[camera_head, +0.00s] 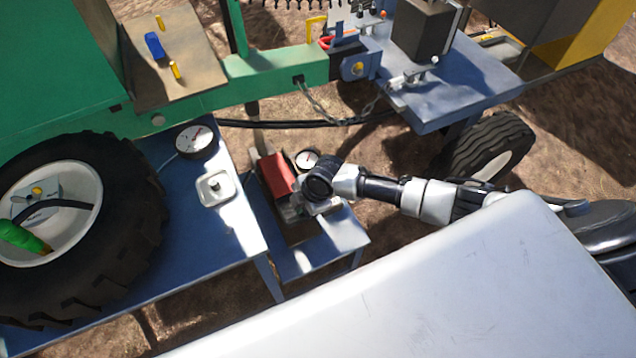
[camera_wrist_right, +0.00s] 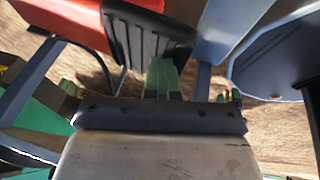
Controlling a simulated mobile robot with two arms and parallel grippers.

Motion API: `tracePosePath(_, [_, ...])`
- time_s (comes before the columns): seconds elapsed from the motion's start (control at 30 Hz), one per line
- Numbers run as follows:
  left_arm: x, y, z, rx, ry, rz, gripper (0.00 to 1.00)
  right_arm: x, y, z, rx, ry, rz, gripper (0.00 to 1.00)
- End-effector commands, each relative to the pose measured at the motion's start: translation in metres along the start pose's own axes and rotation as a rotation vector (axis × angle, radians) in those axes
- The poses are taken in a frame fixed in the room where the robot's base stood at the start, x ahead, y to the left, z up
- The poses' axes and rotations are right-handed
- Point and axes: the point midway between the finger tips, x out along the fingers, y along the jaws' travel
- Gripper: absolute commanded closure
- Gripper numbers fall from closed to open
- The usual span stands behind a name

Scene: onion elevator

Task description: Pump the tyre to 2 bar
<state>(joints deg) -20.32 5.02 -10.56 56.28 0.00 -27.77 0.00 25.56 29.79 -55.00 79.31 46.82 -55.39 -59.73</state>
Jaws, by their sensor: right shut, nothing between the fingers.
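The tyre (camera_head: 130,215) stands at the left, with a white rim (camera_head: 75,225). A green handle (camera_head: 22,237) and a dark hose (camera_head: 62,204) show at its hub; I cannot tell how they join. A large white dial (camera_head: 196,140) lies on the blue table; its reading is too small to tell. A red unit (camera_head: 276,174) sits on a lower blue stand, with a small dial (camera_head: 308,159) behind it. My right gripper (camera_head: 292,211) is at the red unit's near right side. In the right wrist view its green fingers (camera_wrist_right: 163,78) are shut and empty, in front of a black ribbed part (camera_wrist_right: 145,38) beside the red body (camera_wrist_right: 65,18).
A white square dish (camera_head: 216,188) sits on the blue table (camera_head: 205,250). The lower stand (camera_head: 345,235) is partly bare. A blue trailer (camera_head: 450,95) with a chain (camera_head: 340,115) is behind. A large pale surface (camera_head: 430,290) fills the foreground.

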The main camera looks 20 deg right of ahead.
Motion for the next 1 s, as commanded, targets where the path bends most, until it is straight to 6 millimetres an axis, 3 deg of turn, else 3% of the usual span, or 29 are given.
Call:
tracePosePath(0.03, [0.0, 0.0, 0.011, 0.002, -0.011, 0.001, 0.22, -0.016, -0.002, 0.001, 0.0, -0.002, -0.003, 1.0])
tracePosePath(0.2, [0.006, 0.001, 0.042, 0.006, -0.027, 0.002, 0.22, -0.056, -0.004, 0.001, -0.001, -0.002, -0.004, 1.0])
tracePosePath(0.4, [0.008, 0.001, 0.065, 0.009, -0.035, 0.002, 0.22, -0.088, -0.005, 0.001, 0.0, -0.001, -0.002, 1.0])
tracePosePath(0.6, [0.009, 0.001, 0.073, 0.011, -0.039, 0.002, 0.22, -0.099, -0.005, 0.0, 0.001, 0.0, -0.002, 1.0])
tracePosePath(1.0, [0.009, 0.001, 0.073, 0.011, -0.039, 0.002, 0.22, -0.1, -0.005, 0.0, 0.001, 0.0, 0.0, 1.0])
